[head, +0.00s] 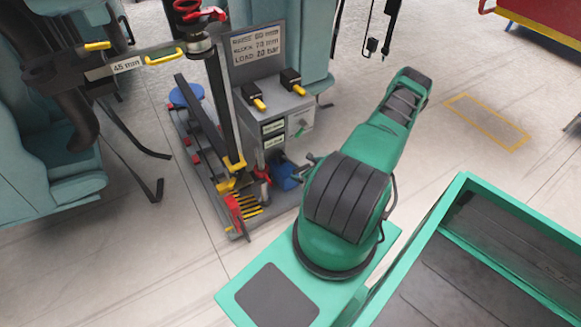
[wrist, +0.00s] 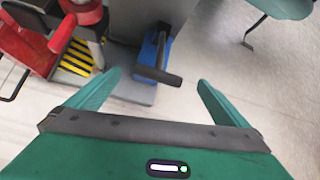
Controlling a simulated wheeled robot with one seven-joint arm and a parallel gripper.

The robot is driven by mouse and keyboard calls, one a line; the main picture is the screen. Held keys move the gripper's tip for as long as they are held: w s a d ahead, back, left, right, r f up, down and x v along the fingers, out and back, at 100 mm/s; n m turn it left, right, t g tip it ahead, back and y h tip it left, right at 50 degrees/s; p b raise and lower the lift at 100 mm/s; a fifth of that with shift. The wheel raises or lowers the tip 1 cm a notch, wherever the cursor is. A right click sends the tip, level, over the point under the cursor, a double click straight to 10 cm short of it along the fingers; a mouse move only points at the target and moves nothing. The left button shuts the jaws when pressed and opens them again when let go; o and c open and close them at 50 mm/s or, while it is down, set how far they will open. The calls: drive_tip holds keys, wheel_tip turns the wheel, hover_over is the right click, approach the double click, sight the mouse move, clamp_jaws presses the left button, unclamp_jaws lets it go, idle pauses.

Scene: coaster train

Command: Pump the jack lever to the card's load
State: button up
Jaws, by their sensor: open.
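The jack pump is a blue block (wrist: 152,58) with a dark lever (wrist: 157,74) ending in a crosswise grip, low beside the grey cabinet in the wrist view.
The grey cabinet (head: 270,95) has two yellow-tipped black handles and small displays, too small to read. A red part (wrist: 82,12) and yellow-black stripes (wrist: 77,56) lie left of the pump. Teal seats (head: 60,150) stand left. The floor right of the pump is open.

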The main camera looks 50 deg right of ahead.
sight(297, 167)
drive_tip(key=shift+w+d+f, duration=0.1)
drive_tip(key=shift+w+f, duration=0.2)
drive_tip(key=shift+f, duration=0.15)
drive_tip(key=x, duration=1)
drive_tip(key=shift+w, duration=0.2)
